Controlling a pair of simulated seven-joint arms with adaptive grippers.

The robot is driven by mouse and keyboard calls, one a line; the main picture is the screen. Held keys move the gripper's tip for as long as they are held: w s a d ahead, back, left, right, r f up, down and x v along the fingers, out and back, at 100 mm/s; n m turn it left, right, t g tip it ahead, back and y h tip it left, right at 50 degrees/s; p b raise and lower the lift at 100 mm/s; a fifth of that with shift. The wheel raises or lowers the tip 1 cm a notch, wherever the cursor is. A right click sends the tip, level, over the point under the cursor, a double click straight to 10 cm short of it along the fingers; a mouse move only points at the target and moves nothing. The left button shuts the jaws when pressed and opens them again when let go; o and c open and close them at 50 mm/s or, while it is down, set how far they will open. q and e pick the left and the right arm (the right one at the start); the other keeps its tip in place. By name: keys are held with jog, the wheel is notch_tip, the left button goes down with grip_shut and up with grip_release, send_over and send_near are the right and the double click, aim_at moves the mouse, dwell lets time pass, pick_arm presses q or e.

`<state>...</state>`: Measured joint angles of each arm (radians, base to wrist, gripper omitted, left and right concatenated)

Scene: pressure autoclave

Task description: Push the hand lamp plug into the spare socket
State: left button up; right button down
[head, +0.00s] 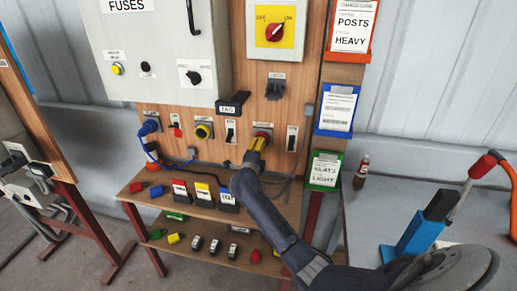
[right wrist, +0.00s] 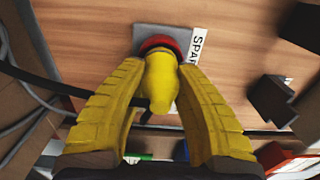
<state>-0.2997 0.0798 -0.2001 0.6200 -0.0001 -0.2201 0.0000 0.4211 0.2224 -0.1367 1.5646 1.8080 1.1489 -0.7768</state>
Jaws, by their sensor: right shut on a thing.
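The plug's front meets the red collar in the right wrist view. How deep it sits is hidden. A dark cable runs to the plug's rear. My left gripper is not in view.
A black tag box (head: 233,103) juts out above. Shelves below hold boxes and loose plugs. A bottle (head: 361,172) and a blue stand (head: 425,225) are on the right bench.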

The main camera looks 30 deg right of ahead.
jog(key=shift+w+d, duration=0.15)
jog(key=c, duration=1)
grip_release()
jog(key=shift+v, duration=6)
